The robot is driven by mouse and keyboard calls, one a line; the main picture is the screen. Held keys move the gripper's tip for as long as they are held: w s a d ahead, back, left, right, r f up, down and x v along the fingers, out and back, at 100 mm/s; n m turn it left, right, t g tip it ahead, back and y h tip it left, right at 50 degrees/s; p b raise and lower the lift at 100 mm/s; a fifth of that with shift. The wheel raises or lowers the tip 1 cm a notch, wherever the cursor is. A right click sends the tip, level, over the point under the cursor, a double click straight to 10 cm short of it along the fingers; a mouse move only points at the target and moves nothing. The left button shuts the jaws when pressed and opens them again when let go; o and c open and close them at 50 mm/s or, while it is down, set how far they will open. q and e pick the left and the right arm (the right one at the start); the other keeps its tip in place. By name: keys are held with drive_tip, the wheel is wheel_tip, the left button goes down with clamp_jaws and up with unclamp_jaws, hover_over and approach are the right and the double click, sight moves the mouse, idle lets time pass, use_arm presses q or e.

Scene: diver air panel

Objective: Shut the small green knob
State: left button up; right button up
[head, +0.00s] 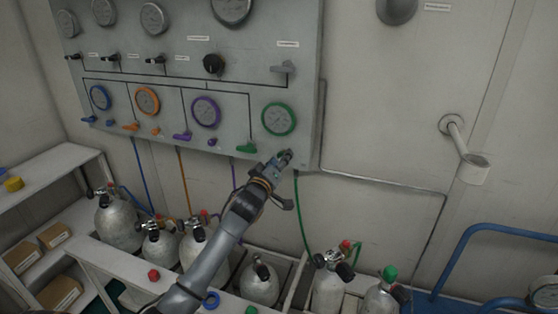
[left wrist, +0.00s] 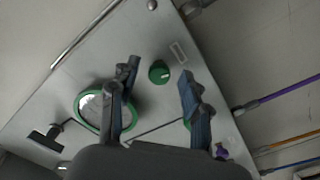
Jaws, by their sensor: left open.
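The small green knob (left wrist: 159,72) shows in the left wrist view on the grey panel, between the two fingers of my left gripper (left wrist: 160,68). The fingers are open on either side of it with gaps, and I see no contact. In the head view my left gripper (head: 284,158) is at the panel's lower right edge, just below the green-ringed gauge (head: 279,119), and the small knob is hidden behind it. The green-ringed gauge also shows in the left wrist view (left wrist: 80,101), partly behind a finger. My right gripper is not in view.
A larger green lever (head: 246,148) is left of my gripper on the panel (head: 190,62). Purple (head: 206,111), orange (head: 147,101) and blue (head: 99,97) gauges continue leftward. A green hose (head: 301,215) hangs below. Several gas cylinders (head: 259,284) stand underneath. The wall to the right is mostly clear.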

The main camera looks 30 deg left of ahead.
use_arm(q)
drive_tip(key=shift+c, duration=0.2)
clamp_jaws()
